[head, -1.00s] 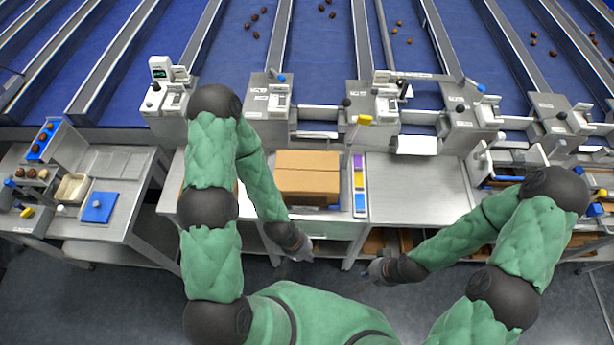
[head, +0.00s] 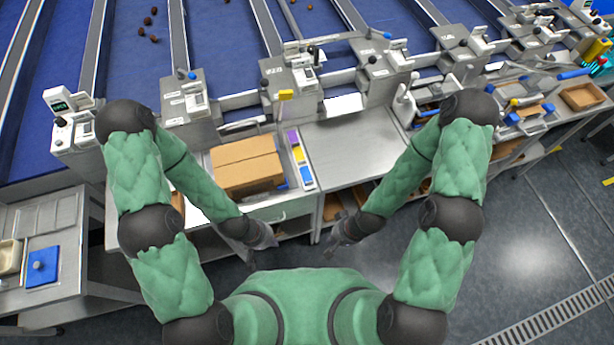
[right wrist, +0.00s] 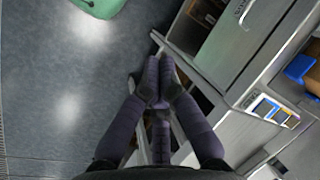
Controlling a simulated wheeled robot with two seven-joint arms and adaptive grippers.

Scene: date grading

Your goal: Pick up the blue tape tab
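A narrow strip of coloured tabs stands at the right of a cardboard box in the head view. Its blue tab (head: 307,176) is at the near end, with a yellow tab (head: 299,153) and a purple tab (head: 293,137) beyond it. The strip's holder (right wrist: 272,110) also shows at the right of the right wrist view. My left gripper (head: 268,241) hangs low in front of the bench, apart from the strip; its fingers are too small to read. My right gripper (head: 336,240) hangs low to its right; in the right wrist view its fingertips (right wrist: 158,62) meet, with nothing between them.
The cardboard box (head: 246,164) stands left of the strip. A bare steel bench top (head: 352,146) lies to its right. A yellow-topped lever (head: 286,95) stands behind the strip. Weighing units line the back edge. Open floor (head: 520,250) lies at the right.

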